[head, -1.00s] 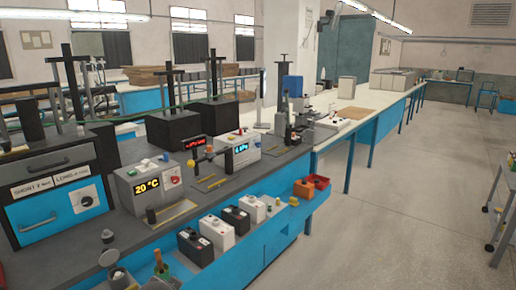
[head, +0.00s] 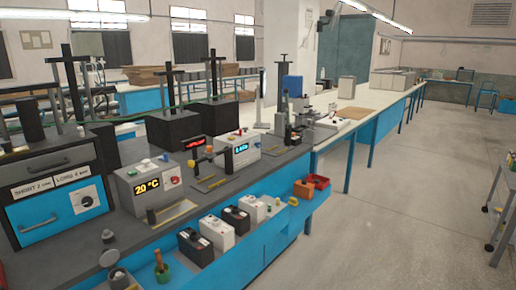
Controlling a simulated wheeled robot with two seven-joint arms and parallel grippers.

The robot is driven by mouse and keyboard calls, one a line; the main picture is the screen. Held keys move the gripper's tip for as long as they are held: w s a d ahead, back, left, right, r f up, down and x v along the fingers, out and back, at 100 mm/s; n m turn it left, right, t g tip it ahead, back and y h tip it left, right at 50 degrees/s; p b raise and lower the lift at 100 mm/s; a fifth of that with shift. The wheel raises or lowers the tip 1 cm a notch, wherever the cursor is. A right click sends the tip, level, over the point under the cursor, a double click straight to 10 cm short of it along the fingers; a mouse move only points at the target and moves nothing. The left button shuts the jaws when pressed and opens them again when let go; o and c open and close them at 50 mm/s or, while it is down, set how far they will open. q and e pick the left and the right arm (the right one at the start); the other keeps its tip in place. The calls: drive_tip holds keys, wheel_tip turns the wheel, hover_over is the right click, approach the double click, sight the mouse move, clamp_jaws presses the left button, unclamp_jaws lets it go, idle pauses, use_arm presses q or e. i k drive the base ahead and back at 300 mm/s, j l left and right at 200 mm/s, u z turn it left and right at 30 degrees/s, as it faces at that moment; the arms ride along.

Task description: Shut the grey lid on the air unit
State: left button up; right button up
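No thing in view is clearly marked as the air unit. A grey box with a yellow "20 °C" display (head: 148,187) and a red-marked knob stands on the dark bench at the left. A dark cabinet with a grey upper panel and a blue drawer front (head: 58,207) stands left of it. A small grey round pot (head: 118,278) stands at the front edge of the view, with a grey round piece above it; I cannot tell whether that is a lid. Neither of my grippers is in view.
White and black battery-like boxes (head: 216,232) stand in a row on the blue front shelf. Black stands (head: 172,128) rise behind.

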sight(110, 257)
drive_tip(key=u, duration=1.5)
